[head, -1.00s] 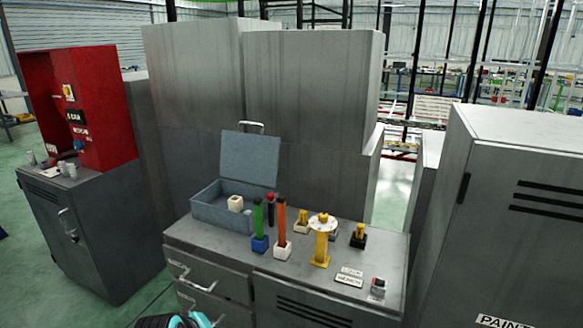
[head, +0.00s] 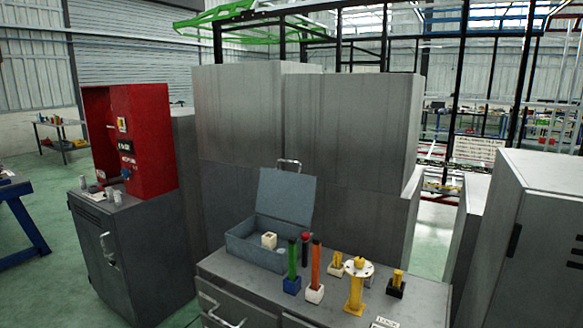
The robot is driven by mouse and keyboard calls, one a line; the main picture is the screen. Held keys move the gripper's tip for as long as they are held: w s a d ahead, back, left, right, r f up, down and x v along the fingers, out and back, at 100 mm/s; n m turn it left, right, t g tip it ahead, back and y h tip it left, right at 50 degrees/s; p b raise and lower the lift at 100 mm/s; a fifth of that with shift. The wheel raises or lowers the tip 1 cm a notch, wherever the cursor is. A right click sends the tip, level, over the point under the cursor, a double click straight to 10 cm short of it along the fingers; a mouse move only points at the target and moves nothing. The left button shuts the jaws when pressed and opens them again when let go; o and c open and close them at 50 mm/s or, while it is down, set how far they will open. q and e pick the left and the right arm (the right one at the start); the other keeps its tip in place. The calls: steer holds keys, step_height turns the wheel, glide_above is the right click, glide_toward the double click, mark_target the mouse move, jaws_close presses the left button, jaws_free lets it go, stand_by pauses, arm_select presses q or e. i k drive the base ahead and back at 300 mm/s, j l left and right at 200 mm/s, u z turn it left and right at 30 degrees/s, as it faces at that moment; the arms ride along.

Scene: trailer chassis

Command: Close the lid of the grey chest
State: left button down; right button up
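The grey chest (head: 252,249) stands at the left end of the grey cabinet's top. Its lid (head: 285,205) is raised and leans slightly back, with a metal handle (head: 289,162) on its top edge. A small white block (head: 269,240) is inside the chest. Neither of my grippers shows in the head view now.
A green-handled tool in a blue base (head: 292,284), an orange one in a white base (head: 314,292) and a yellow stand (head: 355,295) are on the cabinet top (head: 325,310) right of the chest. A red box (head: 127,140) on another cabinet stands left. Tall grey cabinets (head: 300,120) rise behind.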

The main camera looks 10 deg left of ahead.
mark_target(286, 196)
steer(key=i+j, duration=0.4)
steer(key=i+j+z, duration=0.8)
steer(key=z, duration=0.2)
steer(key=j+z, duration=0.1)
steer(key=z, duration=0.25)
